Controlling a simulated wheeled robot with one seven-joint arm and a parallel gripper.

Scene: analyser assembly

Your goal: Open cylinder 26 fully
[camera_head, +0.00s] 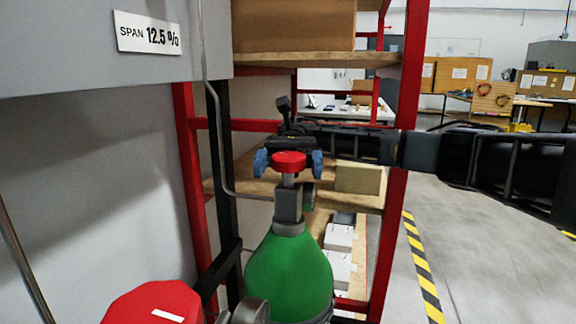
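A green gas cylinder (289,272) stands upright at the lower middle, with a grey valve body (289,206) on top. A red handwheel (289,158) sits on the valve stem. No number is readable on the cylinder. My gripper (289,164) reaches in from the right at handwheel height. Its two blue fingertips stand on either side of the handwheel, left and right, with narrow gaps seeming to show between them and the rim. The fingers are spread and not clearly touching it. The lower part of the cylinder is out of frame.
A grey cabinet with a "SPAN 12.5 %" sign (147,34) fills the upper left. A red-framed shelf rack (402,120) stands behind the cylinder. A red faceted object (150,303) with a white mark is at lower left. Open floor lies right, beyond a yellow-black stripe (424,270).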

